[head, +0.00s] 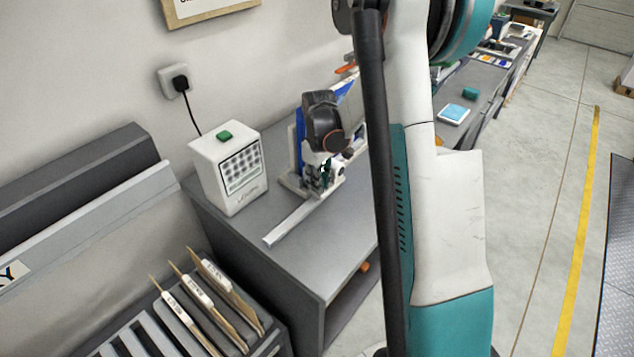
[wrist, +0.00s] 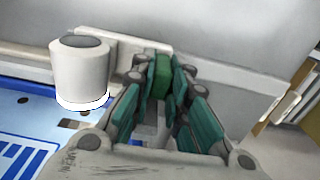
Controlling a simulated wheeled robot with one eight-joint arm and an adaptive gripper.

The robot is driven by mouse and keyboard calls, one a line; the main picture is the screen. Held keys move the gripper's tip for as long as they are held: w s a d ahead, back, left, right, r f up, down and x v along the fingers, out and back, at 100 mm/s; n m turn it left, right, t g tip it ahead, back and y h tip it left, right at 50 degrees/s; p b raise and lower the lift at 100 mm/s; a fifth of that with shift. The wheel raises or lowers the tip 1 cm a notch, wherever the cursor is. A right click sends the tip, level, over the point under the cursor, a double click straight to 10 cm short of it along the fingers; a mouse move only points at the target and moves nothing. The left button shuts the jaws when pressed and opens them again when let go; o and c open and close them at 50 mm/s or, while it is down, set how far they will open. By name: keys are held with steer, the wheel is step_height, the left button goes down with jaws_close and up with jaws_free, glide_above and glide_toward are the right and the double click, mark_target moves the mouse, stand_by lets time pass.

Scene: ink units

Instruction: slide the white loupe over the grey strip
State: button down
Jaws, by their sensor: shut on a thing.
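The white loupe (wrist: 80,72) is a short white cylinder with a dark grey top, standing over the edge of a blue printed sheet (wrist: 25,125) in the wrist view. A pale plate behind it reaches toward a green block (wrist: 163,76), which looks like its handle. My gripper (wrist: 160,88) is shut on this green block, right of the loupe. In the head view my gripper (head: 321,184) is low over the grey bench, mostly hiding the loupe. Dark and grey patches show on the sheet; I cannot tell for certain which is the grey strip.
A pale rail (head: 298,222) extends toward the bench's near edge. A white box (head: 229,167) with a green button stands left of my gripper. A rack with several wooden-handled tools (head: 205,305) is at the front left. The bench top before the box is clear.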

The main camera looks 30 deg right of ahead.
steer(key=c, duration=1.6)
jaws_free()
steer(key=shift+w+d, duration=0.1)
steer(key=shift+d, duration=0.2)
steer(key=shift+o, duration=0.2)
steer(key=shift+a, duration=0.1)
step_height(320, 180, up, 12)
steer(key=shift+a, duration=0.1)
